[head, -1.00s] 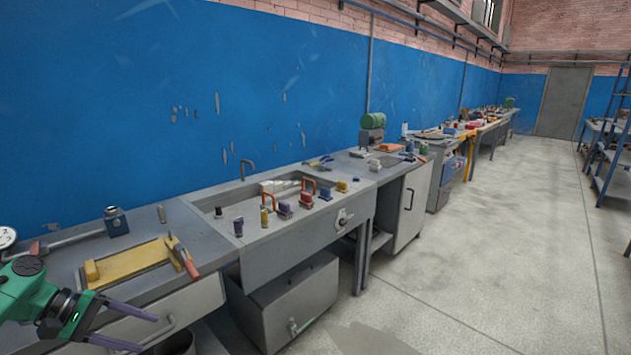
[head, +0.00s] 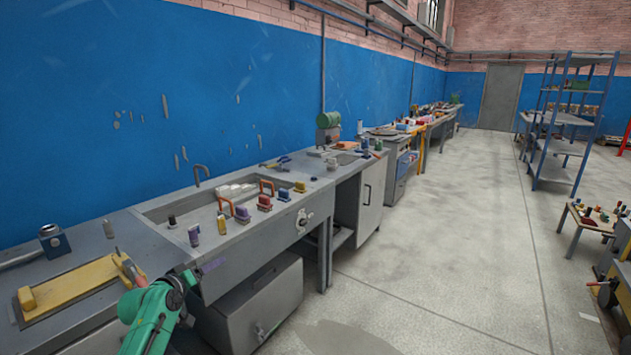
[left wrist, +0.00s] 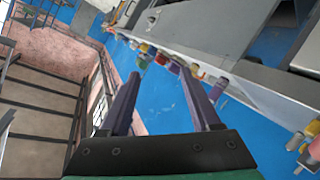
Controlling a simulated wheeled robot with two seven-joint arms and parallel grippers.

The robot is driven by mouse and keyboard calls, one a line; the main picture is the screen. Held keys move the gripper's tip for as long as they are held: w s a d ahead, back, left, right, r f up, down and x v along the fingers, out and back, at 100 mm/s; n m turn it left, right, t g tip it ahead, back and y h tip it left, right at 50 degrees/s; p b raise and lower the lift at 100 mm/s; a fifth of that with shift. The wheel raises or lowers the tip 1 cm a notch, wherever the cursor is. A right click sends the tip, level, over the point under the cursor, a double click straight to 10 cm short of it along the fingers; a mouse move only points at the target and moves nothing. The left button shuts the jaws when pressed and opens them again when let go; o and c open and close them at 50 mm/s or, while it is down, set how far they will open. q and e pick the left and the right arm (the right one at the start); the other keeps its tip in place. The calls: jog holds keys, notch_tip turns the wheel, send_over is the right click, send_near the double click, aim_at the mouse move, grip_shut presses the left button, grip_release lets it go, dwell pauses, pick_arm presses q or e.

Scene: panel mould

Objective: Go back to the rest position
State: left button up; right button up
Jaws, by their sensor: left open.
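My left gripper (head: 207,268) shows at the lower left of the head view, on a green arm in front of the workbench edge. In the left wrist view its two dark fingers (left wrist: 165,100) stand wide apart with nothing between them. The bench with a sink-like trough (head: 262,238) lies just beyond it. A yellow mould panel (head: 75,285) lies on the bench to the left of the gripper. My right gripper is not in view.
Several small coloured clamps and bottles stand along the trough's front rim, among them a purple one (head: 242,215). A grey cabinet (head: 250,305) is below. The concrete floor (head: 430,260) is open to the right. A blue shelf rack (head: 560,140) stands farther right.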

pick_arm(q)
jog(key=a+r+m+t+y, duration=0.5)
jog(key=a+r+m, duration=0.2)
jog(key=r, duration=0.5)
jog(key=s+d+f+g, duration=0.1)
jog(key=s+f+g, duration=0.3)
jog(key=f, duration=1)
jog(key=s+d+f+g, duration=0.15)
jog(key=s+f, duration=0.45)
jog(key=f, duration=0.8)
jog(key=s+d+f+g, duration=0.1)
jog(key=s+f+g, duration=0.3)
jog(key=f, duration=1)
jog(key=s+d+f+g, duration=0.1)
jog(key=s+f+g, duration=0.1)
jog(key=s+f, duration=0.65)
jog(key=s+d+f+g, duration=0.2)
jog(key=s+f, duration=0.4)
jog(key=s, duration=0.5)
jog(key=s+d+f+g, duration=0.1)
jog(key=s+f, duration=0.3)
jog(key=s, duration=0.8)
jog(key=s+d+f+g+h, duration=0.1)
jog(key=s+d+f+g, duration=0.1)
jog(key=s, duration=1.1)
notch_tip(320, 180, down, 2)
jog(key=shift+g, duration=0.75)
jog(key=shift+d, duration=0.1)
